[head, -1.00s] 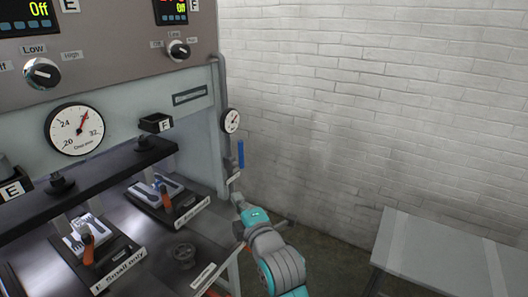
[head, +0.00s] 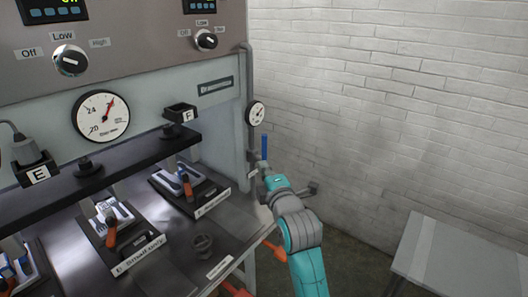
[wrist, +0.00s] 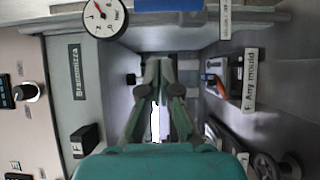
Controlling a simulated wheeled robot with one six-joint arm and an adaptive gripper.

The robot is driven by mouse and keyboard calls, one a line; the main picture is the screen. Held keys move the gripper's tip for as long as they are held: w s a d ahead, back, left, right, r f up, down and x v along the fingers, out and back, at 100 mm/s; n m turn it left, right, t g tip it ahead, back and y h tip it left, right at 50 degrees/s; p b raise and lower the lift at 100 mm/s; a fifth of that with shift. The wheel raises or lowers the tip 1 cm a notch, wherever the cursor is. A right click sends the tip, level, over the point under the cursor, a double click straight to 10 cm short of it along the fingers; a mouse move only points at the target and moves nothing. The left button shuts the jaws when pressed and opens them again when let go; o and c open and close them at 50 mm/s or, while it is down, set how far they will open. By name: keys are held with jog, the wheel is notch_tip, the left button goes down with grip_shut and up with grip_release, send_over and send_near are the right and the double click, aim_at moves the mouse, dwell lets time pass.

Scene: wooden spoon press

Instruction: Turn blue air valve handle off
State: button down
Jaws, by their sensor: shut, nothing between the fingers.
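The blue air valve handle (head: 264,147) stands upright on the pipe at the press's right side, below a small round gauge (head: 256,113). In the wrist view the blue handle (wrist: 168,5) is cut off by the top edge, beside the gauge (wrist: 104,16). My gripper (head: 260,182) is just below the handle in the head view, partly hidden by my own wrist. In the wrist view my gripper (wrist: 158,66) has its fingertips together and empty, apart from the handle. Whether any other part of it touches the valve cannot be told.
A vertical pipe (head: 247,90) runs up the press's corner. A grey table (head: 430,250) stands at the lower right, before a white brick wall (head: 400,90).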

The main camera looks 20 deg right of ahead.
aim_at(263, 145)
jog(key=w+d, duration=0.2)
jog(key=w, duration=0.7)
jog(key=shift+d, duration=0.2)
jog(key=shift+w+d+r+m+g, duration=0.25)
jog(key=shift+w+d+m+g, duration=0.15)
jog(key=shift+m, duration=0.2)
jog(key=w+d+f+m+g+y, duration=0.3)
jog(key=w+d+m+g+y, duration=0.2)
jog(key=m+g, duration=0.3)
jog(key=shift+d+f+m+y, duration=0.25)
jog(key=shift+d+m+y, duration=0.35)
jog(key=shift+d+m, duration=0.4)
dwell(0.4)
jog(key=shift+a, duration=0.1)
dwell(0.5)
